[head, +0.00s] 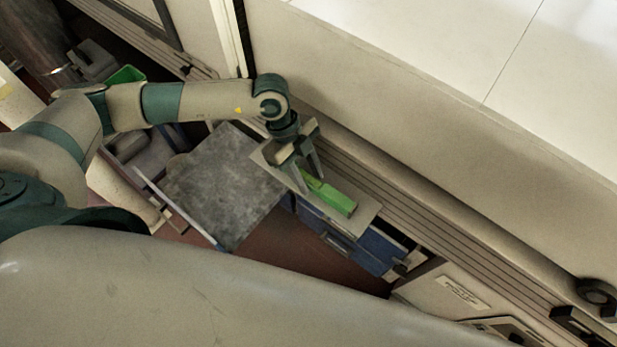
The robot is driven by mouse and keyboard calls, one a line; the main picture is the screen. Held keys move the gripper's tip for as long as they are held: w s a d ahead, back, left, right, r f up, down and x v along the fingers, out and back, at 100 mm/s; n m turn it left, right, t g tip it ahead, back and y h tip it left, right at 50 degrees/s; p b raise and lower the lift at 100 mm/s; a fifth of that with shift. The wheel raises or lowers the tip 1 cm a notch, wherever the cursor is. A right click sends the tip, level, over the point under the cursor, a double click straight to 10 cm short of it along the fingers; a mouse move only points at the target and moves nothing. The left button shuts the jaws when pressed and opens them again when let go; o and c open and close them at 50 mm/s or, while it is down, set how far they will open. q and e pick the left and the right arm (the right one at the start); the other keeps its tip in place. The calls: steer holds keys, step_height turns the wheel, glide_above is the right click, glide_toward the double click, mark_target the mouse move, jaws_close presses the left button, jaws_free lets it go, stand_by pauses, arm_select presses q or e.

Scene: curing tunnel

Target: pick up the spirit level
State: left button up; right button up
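A bright green spirit level (334,196) lies on the beige top (366,212) of a blue cabinet near the middle of the view. My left gripper (311,182) points down at the level's upper-left end. Its two fingers are apart, with some of the green showing between them. The fingers hide part of that end, and I cannot tell whether they touch it. My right gripper is not in view.
The blue drawer cabinet (347,243) stands against a long pale wall. A grey scuffed flat top (225,185) is to its left. A green bin (125,76) is at the upper left. Reddish floor (290,255) shows below.

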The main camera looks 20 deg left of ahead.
mark_target(314, 179)
arm_select(q)
jaws_close()
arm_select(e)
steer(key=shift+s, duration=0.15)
arm_select(q)
steer(key=shift+r, duration=0.15)
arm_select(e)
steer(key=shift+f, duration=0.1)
